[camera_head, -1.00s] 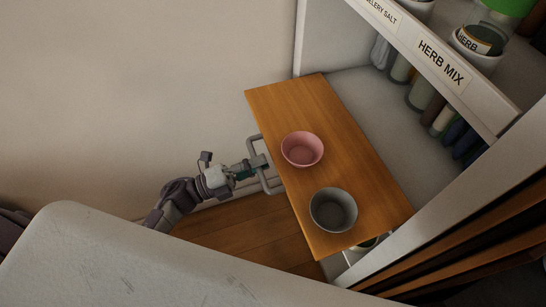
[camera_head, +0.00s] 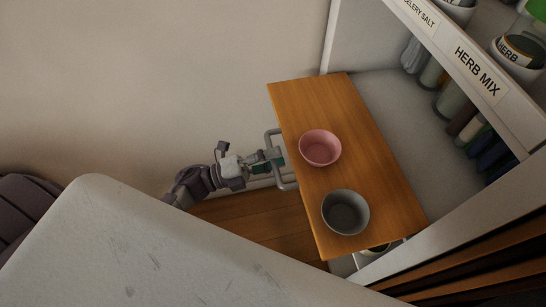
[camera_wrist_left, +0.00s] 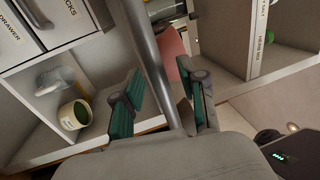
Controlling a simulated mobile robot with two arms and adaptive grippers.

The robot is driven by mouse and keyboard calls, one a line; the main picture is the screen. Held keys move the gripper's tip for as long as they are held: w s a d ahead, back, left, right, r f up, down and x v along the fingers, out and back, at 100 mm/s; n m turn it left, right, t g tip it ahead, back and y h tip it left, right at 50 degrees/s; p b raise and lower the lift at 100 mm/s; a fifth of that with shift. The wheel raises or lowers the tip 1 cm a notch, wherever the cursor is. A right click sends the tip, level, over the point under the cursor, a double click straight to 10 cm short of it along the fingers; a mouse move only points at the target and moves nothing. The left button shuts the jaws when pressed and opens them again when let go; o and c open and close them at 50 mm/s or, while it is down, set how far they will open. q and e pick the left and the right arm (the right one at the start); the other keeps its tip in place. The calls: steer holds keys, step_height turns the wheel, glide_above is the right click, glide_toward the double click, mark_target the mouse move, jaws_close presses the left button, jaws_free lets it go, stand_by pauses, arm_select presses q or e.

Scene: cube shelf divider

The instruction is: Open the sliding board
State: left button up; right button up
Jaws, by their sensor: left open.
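The wooden sliding board (camera_head: 345,120) sticks out of the white shelf unit. It carries a pink bowl (camera_head: 320,148) and a grey bowl (camera_head: 345,212). A grey bar handle (camera_head: 270,137) is fixed to its left edge. My left gripper (camera_head: 276,158) is at this handle. In the left wrist view, the handle bar (camera_wrist_left: 148,50) passes between the two teal finger pads of my left gripper (camera_wrist_left: 163,103), which are open with gaps beside the bar. The pink bowl shows partly behind the bar (camera_wrist_left: 173,45). My right gripper is not in view.
A pale wall (camera_head: 150,80) stands to the left. In the wrist view, a cubby (camera_wrist_left: 55,105) holds a jar with green contents.

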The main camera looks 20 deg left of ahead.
arm_select(q)
steer(key=v, duration=1.2)
steer(key=w+a+f+n+t+y+p, duration=0.1)
steer(key=w+a+f+n+t+y, duration=0.2)
steer(key=f+n+y, duration=0.65)
steer(key=s+a+f+n+g+y+p, duration=0.1)
steer(key=s+f+n+g+y, duration=0.25)
steer(key=f, duration=0.65)
steer(key=s+a+f+n+g+y, duration=0.15)
steer(key=s+f+n, duration=0.25)
steer(key=f+n, duration=0.4)
steer(key=s+d+f+n+g, duration=0.1)
steer(key=s+d+f+g, duration=0.1)
steer(key=s, duration=0.5)
steer(key=s+d+f+n+g+y+p, duration=0.1)
steer(key=s+d+f+n+g, duration=0.1)
steer(key=s+f, duration=0.5)
steer(key=s+d+f+n+g+y, duration=0.1)
steer(key=s+d+f+n+g, duration=0.1)
steer(key=s, duration=0.7)
step_height(320, 180, down, 3)
steer(key=d+g, duration=0.1)
steer(key=g, duration=0.1)
steer(key=shift+s+d+g, duration=0.15)
steer(key=shift+d+g, duration=0.1)
steer(key=shift+g, duration=0.15)
